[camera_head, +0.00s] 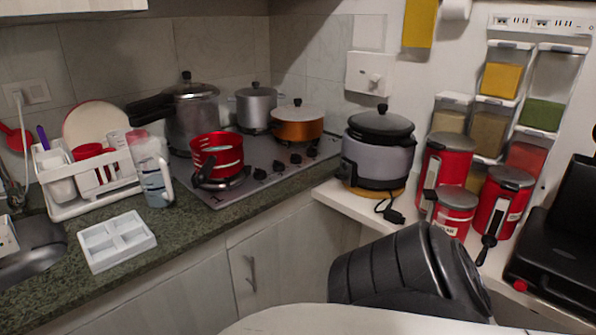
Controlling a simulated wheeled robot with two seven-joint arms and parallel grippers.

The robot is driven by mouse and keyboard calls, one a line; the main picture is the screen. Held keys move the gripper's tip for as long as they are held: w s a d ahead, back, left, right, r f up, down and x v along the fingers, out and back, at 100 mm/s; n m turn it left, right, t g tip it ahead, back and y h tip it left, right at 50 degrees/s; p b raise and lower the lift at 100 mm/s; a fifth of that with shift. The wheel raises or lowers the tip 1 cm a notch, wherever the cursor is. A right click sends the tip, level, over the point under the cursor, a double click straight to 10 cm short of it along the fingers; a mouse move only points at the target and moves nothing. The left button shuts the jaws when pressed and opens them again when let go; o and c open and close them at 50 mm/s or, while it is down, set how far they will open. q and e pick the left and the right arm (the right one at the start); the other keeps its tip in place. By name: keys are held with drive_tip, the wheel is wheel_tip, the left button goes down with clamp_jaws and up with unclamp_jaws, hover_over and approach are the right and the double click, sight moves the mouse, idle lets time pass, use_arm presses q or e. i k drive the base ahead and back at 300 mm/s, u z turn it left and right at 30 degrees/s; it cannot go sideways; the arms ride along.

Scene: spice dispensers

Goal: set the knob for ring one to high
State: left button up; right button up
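A stove (218,198) is set into the countertop in the middle of the head view. Several dark knobs (278,166) stand in a row along its right front side. No ring number is readable, so I cannot tell which knob belongs to ring one, and the knob settings are too small to read. A red pot (217,152) with a dark handle stands on the front burner. A pressure cooker (192,112), a lidded silver pot (256,105) and a copper pot (298,124) stand farther back. Neither of my grippers is in view.
A dish rack (80,205), jug (157,185) and white tray (117,241) sit left of the stove. A rice cooker (378,158) and red canisters (455,205) stand on the right shelf. A large black ribbed object (385,272) is in front, below the counter.

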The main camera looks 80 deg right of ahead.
sight(260, 174)
drive_tip(key=k, duration=0.45)
drive_tip(key=z, duration=1)
